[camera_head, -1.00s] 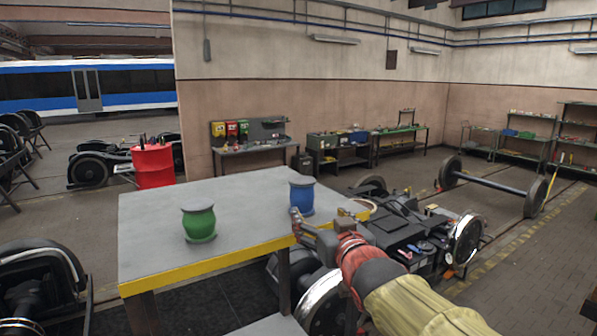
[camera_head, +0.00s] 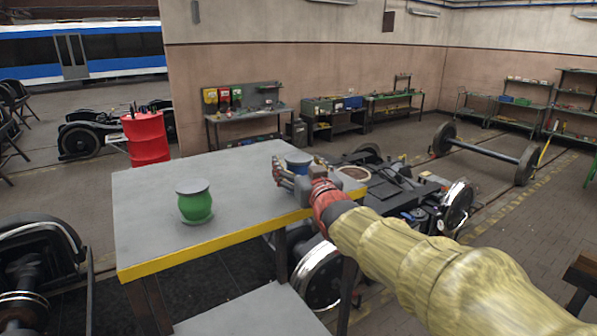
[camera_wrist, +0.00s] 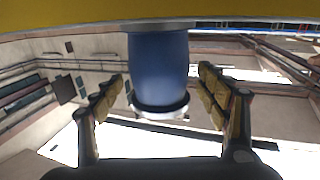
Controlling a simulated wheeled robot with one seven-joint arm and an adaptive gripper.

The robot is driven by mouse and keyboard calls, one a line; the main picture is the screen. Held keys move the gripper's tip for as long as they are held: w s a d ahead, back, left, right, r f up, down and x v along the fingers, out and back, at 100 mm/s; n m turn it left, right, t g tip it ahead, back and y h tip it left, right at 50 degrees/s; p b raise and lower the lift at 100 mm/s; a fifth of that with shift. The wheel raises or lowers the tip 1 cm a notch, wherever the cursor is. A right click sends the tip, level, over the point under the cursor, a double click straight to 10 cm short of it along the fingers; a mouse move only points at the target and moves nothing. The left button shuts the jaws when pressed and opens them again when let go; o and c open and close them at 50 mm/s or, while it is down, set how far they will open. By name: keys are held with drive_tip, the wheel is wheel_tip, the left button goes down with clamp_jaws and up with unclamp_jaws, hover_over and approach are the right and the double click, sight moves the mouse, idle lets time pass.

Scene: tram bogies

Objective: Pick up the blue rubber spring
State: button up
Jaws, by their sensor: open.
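The blue rubber spring (camera_head: 298,160) stands on the grey table (camera_head: 240,168) near its right end. My gripper covers most of it in the head view; its top still shows. In the wrist view, which looks upside down, the blue spring (camera_wrist: 158,68) is between the two fingers. My gripper (camera_wrist: 163,92) is open, with a finger on each side of the spring and a visible gap on both sides. In the head view my gripper (camera_head: 288,172) is at the near side of the spring. A green rubber spring (camera_head: 195,203) stands upright on the table to the left.
The table has a yellow front edge (camera_head: 210,241). A round ring-like item (camera_head: 353,173) is at the table's right end. A bogie (camera_head: 405,200) stands beyond it to the right. A red drum (camera_head: 147,138) is behind the table. The table's middle is clear.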

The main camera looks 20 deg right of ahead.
drive_tip(key=c, duration=0.4)
drive_tip(key=c, duration=1.2)
